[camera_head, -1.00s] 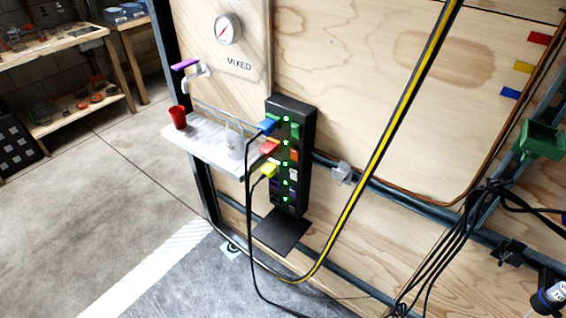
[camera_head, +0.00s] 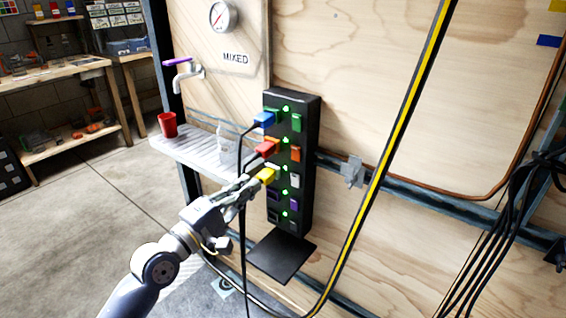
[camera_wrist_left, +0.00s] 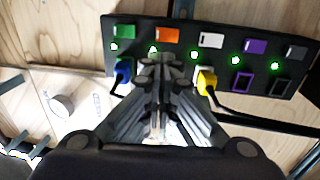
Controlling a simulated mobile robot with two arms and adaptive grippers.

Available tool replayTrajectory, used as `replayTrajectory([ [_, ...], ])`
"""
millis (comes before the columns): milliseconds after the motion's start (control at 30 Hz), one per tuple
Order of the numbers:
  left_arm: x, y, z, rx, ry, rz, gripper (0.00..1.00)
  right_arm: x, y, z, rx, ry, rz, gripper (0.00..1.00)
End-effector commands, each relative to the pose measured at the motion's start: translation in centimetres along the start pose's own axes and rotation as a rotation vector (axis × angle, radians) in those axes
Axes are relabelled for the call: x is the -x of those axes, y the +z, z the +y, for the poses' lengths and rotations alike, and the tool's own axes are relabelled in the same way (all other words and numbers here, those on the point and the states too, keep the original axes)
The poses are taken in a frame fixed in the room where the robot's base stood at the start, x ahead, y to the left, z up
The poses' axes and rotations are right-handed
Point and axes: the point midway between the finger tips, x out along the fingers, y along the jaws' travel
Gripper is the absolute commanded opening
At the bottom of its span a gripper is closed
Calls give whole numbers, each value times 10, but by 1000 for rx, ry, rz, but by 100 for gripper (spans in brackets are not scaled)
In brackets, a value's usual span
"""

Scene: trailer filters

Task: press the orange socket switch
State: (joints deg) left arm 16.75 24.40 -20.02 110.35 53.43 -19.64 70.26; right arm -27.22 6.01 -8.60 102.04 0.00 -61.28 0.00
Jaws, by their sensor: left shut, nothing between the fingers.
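The orange switch (camera_head: 295,154) is on the right column of the black socket strip (camera_head: 308,130), second from the top. It also shows in the left wrist view (camera_wrist_left: 167,35), in the strip's row of switches. My left gripper (camera_head: 256,170) is shut and empty. Its tips are in front of the strip, near the red plug (camera_head: 266,149) and yellow plug (camera_head: 266,175), left of and below the orange switch. In the left wrist view the closed fingertips (camera_wrist_left: 160,66) appear just below the orange switch, apart from it in the picture. The red plug is hidden there. My right gripper is out of view.
A blue plug (camera_head: 264,119) is above the red one. Black cables hang from the plugs beside my left gripper. A white shelf (camera_head: 185,150) with a red cup (camera_head: 167,125) is to the left. A yellow-black hose (camera_head: 392,140) runs right of the strip.

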Motion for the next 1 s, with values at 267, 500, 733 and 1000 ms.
replayTrajectory([
  [267, -2, -1, 0, -2, -1, 2, 0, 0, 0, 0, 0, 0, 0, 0],
  [500, -34, -1, 0, -2, 2, 2, 0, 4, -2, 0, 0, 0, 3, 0],
  [733, -84, -1, -1, -3, 0, 2, 0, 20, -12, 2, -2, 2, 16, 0],
  [1000, -127, -1, -2, -5, -2, 3, 0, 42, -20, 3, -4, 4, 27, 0],
])
